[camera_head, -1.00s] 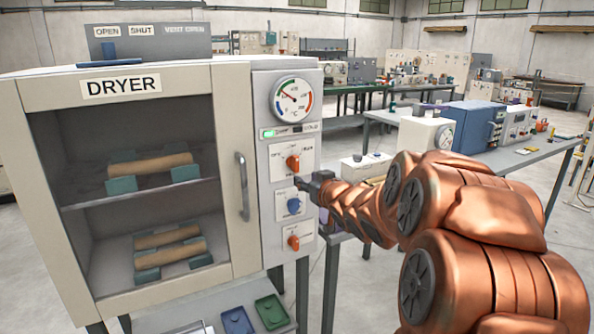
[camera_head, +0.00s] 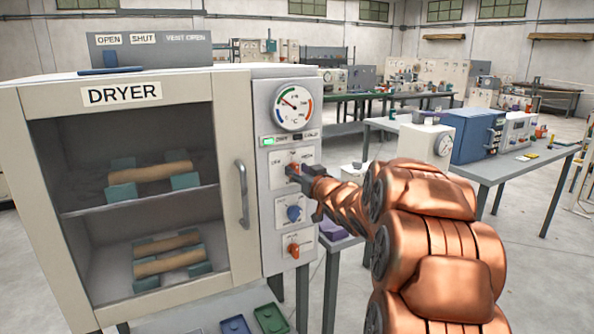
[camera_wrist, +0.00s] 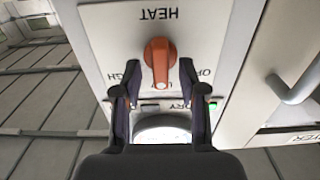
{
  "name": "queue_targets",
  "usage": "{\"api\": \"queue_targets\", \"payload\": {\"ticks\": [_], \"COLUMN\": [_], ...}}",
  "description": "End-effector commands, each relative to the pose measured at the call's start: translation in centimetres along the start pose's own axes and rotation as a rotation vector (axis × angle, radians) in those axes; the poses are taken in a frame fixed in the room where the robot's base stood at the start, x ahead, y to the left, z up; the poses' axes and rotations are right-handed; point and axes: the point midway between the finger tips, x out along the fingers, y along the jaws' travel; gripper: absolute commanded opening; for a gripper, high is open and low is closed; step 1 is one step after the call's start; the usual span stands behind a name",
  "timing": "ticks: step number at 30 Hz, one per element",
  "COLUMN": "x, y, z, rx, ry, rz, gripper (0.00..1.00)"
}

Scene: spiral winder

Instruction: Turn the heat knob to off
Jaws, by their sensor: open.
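The heat knob (camera_wrist: 158,62) is orange and sits on a white plate marked HEAT, upside down in the wrist view. Its long axis runs up and down there, its lower end over a mostly covered label. OFF (camera_wrist: 206,74) is to its right and a partly covered label ending in GH to its left. My gripper (camera_wrist: 158,74) is open, with a finger on each side of the knob; contact cannot be told. In the head view, my gripper (camera_head: 303,175) partly covers the knob (camera_head: 291,167) on the dryer's control panel (camera_head: 262,195).
A blue knob (camera_head: 293,213) and another orange knob (camera_head: 293,249) sit below on the panel. A gauge (camera_head: 293,106) and a lit green lamp (camera_head: 268,142) are above. The dryer door (camera_head: 232,80) is shut, its handle (camera_head: 243,195) standing out left of the panel.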

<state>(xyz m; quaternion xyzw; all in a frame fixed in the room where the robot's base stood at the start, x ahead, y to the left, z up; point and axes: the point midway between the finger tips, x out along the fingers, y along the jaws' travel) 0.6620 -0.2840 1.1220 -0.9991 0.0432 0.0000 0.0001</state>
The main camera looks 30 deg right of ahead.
Motion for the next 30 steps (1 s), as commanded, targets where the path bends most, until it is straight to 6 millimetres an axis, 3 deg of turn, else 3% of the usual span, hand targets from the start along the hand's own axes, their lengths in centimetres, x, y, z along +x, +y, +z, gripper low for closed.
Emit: {"api": "queue_targets", "payload": {"ticks": [13, 25, 30], "x": [0.77, 0.76, 0.76], "y": [-0.07, -0.07, -0.07], "z": [0.02, 0.02, -0.01], "rx": [0.000, 0.000, 0.000], "ry": [0.000, 0.000, 0.000], "rz": [-0.001, -0.001, -0.001], "gripper": [0.42, 0.01, 0.00]}}
